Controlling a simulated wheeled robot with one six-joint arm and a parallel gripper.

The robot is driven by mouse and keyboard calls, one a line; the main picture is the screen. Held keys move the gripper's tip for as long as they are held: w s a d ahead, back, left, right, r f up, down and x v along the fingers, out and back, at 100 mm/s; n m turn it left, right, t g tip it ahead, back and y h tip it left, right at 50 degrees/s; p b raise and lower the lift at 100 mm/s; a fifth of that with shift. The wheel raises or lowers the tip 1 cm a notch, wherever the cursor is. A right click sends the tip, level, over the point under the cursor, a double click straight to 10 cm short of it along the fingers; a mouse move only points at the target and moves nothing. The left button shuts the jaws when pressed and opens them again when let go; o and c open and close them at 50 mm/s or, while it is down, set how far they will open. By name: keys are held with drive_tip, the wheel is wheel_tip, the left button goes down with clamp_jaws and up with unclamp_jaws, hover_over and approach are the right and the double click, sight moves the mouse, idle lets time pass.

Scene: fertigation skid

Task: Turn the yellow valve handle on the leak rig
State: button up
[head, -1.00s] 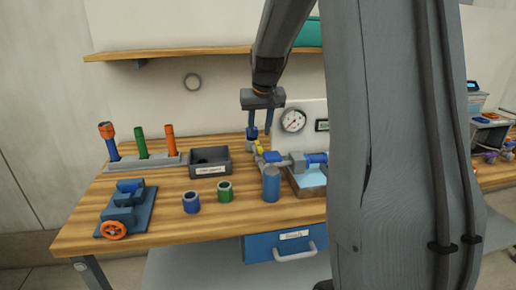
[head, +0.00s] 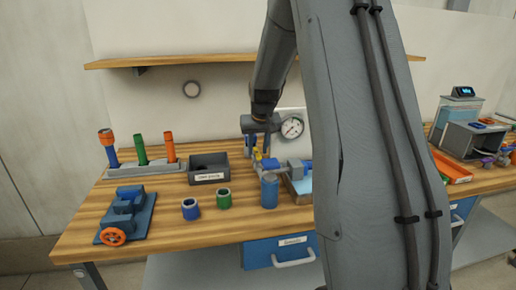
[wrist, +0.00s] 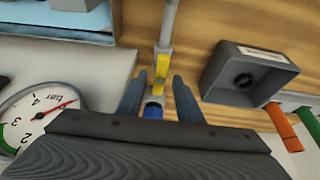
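The yellow valve handle (wrist: 161,66) lies on the pipe of the leak rig, between my two blue-grey fingers in the wrist view. My gripper (wrist: 157,92) is open, with a gap visible on both sides of the handle. In the head view my gripper (head: 258,150) points down at the rig, and only a small bit of yellow handle (head: 257,157) shows. The rig's grey and blue pipe (head: 287,165) runs right from there. Its round pressure gauge (head: 292,127) is also in the wrist view (wrist: 40,112). My arm hides the rig's right part.
A dark open bin (head: 208,166) stands close left of the rig. A blue cylinder (head: 270,190) stands in front. Blue (head: 190,209) and green (head: 223,199) rings, a blue vise (head: 126,213) and a rack of coloured tubes (head: 145,170) are further left.

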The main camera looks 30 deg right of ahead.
clamp_jaws()
drive_tip(key=shift+m, duration=0.4)
drive_tip(key=shift+w+a+f+m+h+b, duration=0.15)
drive_tip(key=shift+m+h+b, duration=0.35)
drive_tip(key=shift+m+b, duration=0.5)
drive_tip(key=m+b, duration=0.2)
drive_tip(key=m+g+h+b, duration=0.1)
drive_tip(key=m+b, duration=0.1)
drive_tip(key=shift+w+a+m+g, duration=0.15)
drive_tip(key=shift+m+g, duration=0.15)
drive_tip(key=m+g+b, duration=0.1)
drive_tip(key=m+b, duration=0.1)
drive_tip(key=m+g+h+b, duration=0.1)
drive_tip(key=m, duration=0.2)
drive_tip(key=shift+w+b, duration=0.2)
drive_tip(key=shift+b, duration=0.15)
drive_tip(key=m+g, duration=0.1)
drive_tip(key=m, duration=0.1)
drive_tip(key=m+g, duration=0.1)
drive_tip(key=m, duration=0.2)
drive_tip(key=shift+w+b, duration=0.15)
drive_tip(key=shift+b, duration=0.15)
drive_tip(key=shift+m, duration=0.4)
